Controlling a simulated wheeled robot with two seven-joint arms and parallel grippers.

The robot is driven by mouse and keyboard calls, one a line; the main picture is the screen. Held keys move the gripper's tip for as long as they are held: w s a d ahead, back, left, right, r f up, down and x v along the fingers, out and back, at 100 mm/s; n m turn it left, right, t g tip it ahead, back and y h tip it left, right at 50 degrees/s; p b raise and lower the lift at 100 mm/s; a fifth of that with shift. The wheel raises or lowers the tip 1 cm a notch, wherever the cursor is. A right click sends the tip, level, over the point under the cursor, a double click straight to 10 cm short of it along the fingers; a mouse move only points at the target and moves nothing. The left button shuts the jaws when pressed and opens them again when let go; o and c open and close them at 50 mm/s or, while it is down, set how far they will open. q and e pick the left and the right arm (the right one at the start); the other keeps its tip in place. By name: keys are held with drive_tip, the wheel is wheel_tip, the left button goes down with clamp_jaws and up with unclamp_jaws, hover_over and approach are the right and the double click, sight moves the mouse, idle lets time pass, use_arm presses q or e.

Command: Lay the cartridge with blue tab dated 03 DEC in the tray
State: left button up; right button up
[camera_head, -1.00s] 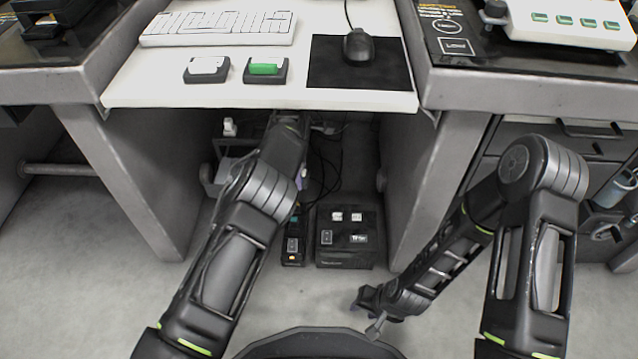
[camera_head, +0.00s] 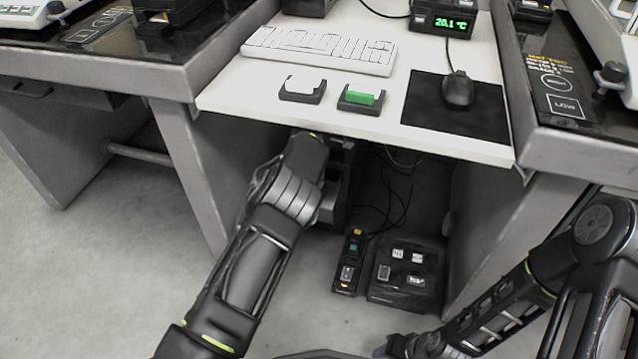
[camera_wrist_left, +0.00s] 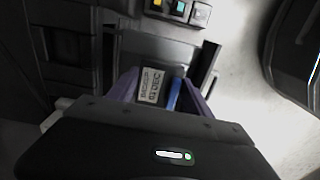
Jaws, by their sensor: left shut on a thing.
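My left arm reaches under the white desk in the head view, and its gripper is hidden there. In the left wrist view my left gripper (camera_wrist_left: 160,92) has purple fingers shut on a dark cartridge (camera_wrist_left: 158,64). The cartridge has a blue tab (camera_wrist_left: 175,94) and a white printed label (camera_wrist_left: 150,86); its date is too small to read surely. I cannot pick out the tray with certainty. My right arm is at the lower right of the head view, with its gripper end at the bottom edge, too cut off to read.
The white desk (camera_head: 240,88) carries a keyboard (camera_head: 320,50), two small black holders (camera_head: 302,90) (camera_head: 360,98), a mouse (camera_head: 457,88) and a thermometer display (camera_head: 443,22). Beneath are a black box (camera_head: 405,290), a narrow strip with buttons (camera_head: 349,262) and cables. Desk side panels flank the space.

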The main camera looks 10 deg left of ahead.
use_arm(q)
drive_tip(key=shift+w+a+r, duration=0.35)
drive_tip(key=shift+a+r, duration=0.1)
drive_tip(key=shift+r, duration=0.3)
drive_tip(key=shift+a+f+b, duration=0.2)
drive_tip(key=shift+f+b, duration=0.65)
drive_tip(key=shift+f, duration=0.1)
drive_tip(key=shift+d+f, duration=0.2)
drive_tip(key=shift+f, duration=0.45)
drive_tip(key=shift+s+d, duration=0.1)
drive_tip(key=shift+d, duration=0.05)
drive_tip(key=shift+f, duration=0.45)
idle(0.5)
drive_tip(key=o, duration=1.5)
drive_tip(key=shift+c, duration=0.2)
drive_tip(key=shift+o, duration=0.6)
